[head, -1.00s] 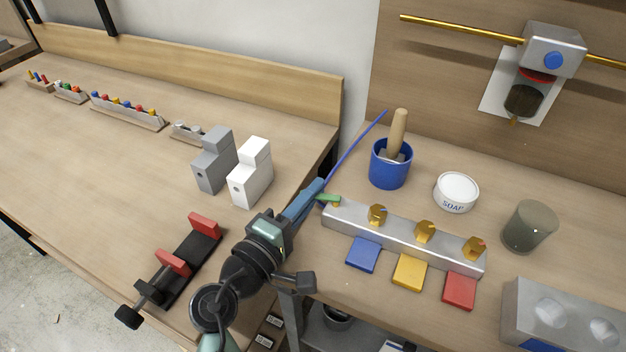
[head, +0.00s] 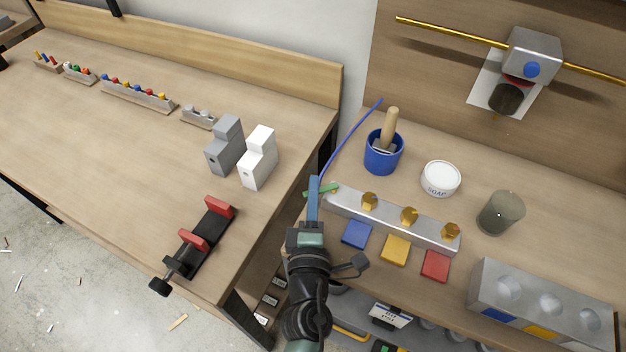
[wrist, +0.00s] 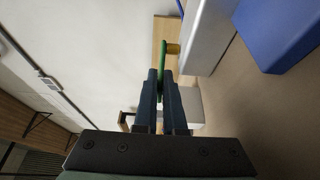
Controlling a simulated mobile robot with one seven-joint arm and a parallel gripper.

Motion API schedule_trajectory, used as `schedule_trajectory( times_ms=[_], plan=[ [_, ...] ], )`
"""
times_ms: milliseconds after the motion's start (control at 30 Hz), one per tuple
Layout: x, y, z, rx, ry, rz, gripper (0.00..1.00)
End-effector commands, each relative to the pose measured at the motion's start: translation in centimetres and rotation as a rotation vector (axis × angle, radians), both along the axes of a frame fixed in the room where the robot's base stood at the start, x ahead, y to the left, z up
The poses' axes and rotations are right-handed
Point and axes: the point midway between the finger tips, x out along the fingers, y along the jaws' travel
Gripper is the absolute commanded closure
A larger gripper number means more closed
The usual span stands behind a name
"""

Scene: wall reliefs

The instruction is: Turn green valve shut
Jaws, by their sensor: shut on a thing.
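The green valve handle (head: 330,189) is a thin lever at the left end of a long grey metal block (head: 395,222). In the wrist view the green handle (wrist: 162,62) joins a brass stem (wrist: 173,48) on the block and runs down between my fingers. My gripper (head: 314,188) has blue fingers closed around the handle's free part. In the wrist view my gripper (wrist: 161,80) has a finger on each side of it. The handle's lower end is partly hidden by the fingers.
Brass knobs (head: 409,216) top the block; blue, yellow and red squares (head: 395,249) lie before it. A thin blue hose (head: 347,143) rises behind the handle near a blue pot (head: 383,154). A soap tin (head: 440,178) stands right. A gap separates the two benches.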

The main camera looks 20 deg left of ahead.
Motion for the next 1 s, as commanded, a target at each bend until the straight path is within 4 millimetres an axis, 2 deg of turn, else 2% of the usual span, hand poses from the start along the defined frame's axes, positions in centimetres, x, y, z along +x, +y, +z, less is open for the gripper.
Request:
schedule_trajectory(
  times_ms=[333,700,1000],
  plan=[
    [-0.3,-0.5,0.6,-0.001,0.003,0.141,1.00],
    [-0.7,-1.1,0.2,0.001,0.002,0.328,1.00],
    [-0.9,-1.3,0.1,0.000,0.001,0.394,1.00]
  ],
)
